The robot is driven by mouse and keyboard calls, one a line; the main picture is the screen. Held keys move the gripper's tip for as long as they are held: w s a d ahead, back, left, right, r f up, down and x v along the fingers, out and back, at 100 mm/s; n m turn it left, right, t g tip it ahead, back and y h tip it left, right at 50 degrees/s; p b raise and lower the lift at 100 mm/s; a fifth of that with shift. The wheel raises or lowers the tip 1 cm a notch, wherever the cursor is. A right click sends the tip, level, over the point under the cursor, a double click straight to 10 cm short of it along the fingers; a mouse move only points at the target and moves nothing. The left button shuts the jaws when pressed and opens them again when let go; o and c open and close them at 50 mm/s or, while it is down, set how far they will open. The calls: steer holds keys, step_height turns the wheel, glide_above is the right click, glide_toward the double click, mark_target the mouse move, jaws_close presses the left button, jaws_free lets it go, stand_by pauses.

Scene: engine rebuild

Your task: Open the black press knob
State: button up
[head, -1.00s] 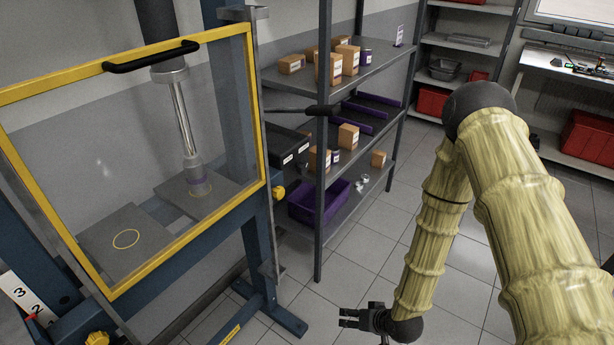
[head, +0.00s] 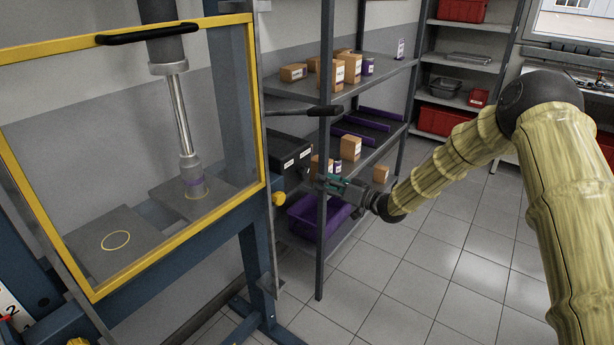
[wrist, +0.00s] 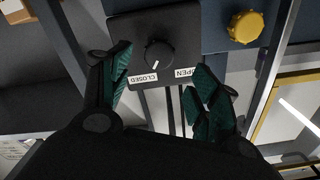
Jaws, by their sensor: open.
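The black press knob (wrist: 158,54) sits on a dark control box (wrist: 185,25) in the wrist view. Its white pointer mark is turned toward the CLOSED label (wrist: 144,78); the OPEN label (wrist: 186,72) is to the right. Both labels appear upside down. My gripper (wrist: 161,62) is open, with its teal-padded fingers on either side of the knob and apart from it. In the head view my gripper (head: 326,184) is just right of and below the control box (head: 287,150), whose two white labels show; the knob itself cannot be made out there.
A yellow knob (wrist: 245,27) is right of the control box. A black-gripped lever (head: 310,111) sticks out above it. A shelf rack post (head: 326,130) stands close to my gripper, with boxes and a purple bin (head: 305,215) behind. The yellow-framed press guard (head: 262,100) is left.

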mark_target(307, 175)
steer(key=p+x, duration=0.1)
steer(key=x, duration=0.6)
steer(key=shift+w+a+f, duration=0.1)
steer(key=shift+w+a, duration=0.15)
steer(key=shift+a, duration=0.05)
steer(key=c, duration=1)
